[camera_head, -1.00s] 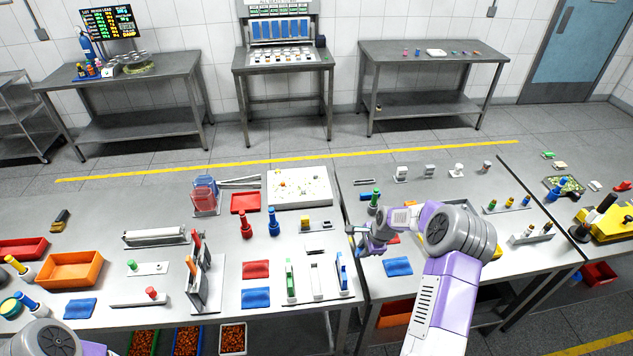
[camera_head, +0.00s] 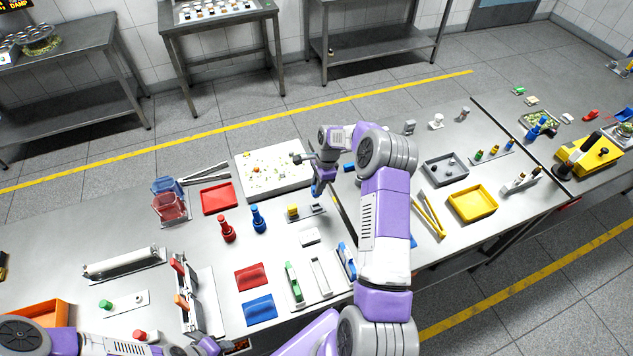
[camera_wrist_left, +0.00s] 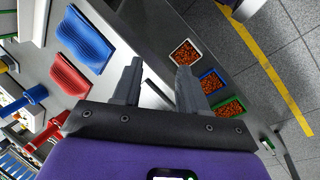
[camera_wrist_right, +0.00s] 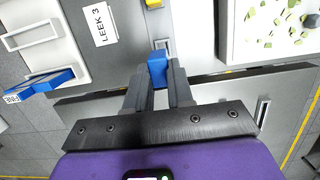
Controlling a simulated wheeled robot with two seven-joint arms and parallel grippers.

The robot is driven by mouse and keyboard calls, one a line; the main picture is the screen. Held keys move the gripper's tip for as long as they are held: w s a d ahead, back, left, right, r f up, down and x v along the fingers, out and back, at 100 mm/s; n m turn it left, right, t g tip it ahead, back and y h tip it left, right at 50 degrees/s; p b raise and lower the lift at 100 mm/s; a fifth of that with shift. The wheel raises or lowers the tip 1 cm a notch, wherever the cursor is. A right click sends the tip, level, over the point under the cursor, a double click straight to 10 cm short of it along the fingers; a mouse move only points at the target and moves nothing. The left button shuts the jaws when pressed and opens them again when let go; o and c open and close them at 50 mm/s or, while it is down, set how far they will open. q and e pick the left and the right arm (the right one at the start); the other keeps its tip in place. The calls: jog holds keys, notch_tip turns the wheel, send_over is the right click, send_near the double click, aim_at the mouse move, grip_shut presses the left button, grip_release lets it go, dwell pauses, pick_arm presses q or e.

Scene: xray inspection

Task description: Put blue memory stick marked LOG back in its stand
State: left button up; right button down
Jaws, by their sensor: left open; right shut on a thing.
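The blue memory stick (camera_head: 317,189) is in my right gripper (camera_head: 318,174). The right wrist view shows the blue stick (camera_wrist_right: 157,68) between the two fingertips (camera_wrist_right: 158,84); its LOG marking cannot be read. A small pale stand (camera_head: 307,213) with a yellow stick (camera_head: 293,211) in it lies just below the held stick. In the right wrist view the stick's far end overlaps the stand's empty slot area (camera_wrist_right: 163,46); I cannot tell whether they touch. My left gripper (camera_wrist_left: 157,88) is open and empty above the table's front edge.
A white board with scattered bits (camera_head: 273,170) lies behind the stand. Red (camera_head: 227,228) and blue (camera_head: 258,219) bottle-like items stand to its left. A holder with a blue piece (camera_head: 346,261) and a green piece (camera_head: 293,282) are nearer me.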

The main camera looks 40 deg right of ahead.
aim_at(318, 196)
jog(key=shift+w+r, duration=0.1)
jog(key=shift+w, duration=0.05)
jog(key=shift+r, duration=0.2)
jog(key=shift+f+b, duration=0.35)
jog(key=shift+f, duration=0.25)
jog(key=shift+d+b+x, duration=0.2)
jog(key=shift+b+x, duration=0.65)
jog(key=shift+x, duration=0.3)
jog(key=shift+d+b+x, duration=0.25)
jog(key=shift+b+x, duration=0.55)
jog(key=shift+x, duration=0.3)
jog(key=shift+f, duration=0.1)
jog(key=shift+b, duration=0.4)
jog(key=shift+d+b+x, duration=0.1)
jog(key=shift+b+x, duration=0.4)
jog(key=shift+x, duration=0.15)
jog(key=shift+d+b+x, duration=0.15)
jog(key=shift+b+x, duration=0.3)
jog(key=shift+x, duration=0.15)
jog(key=c, duration=0.9)
grip_release()
jog(key=shift+s, duration=0.25)
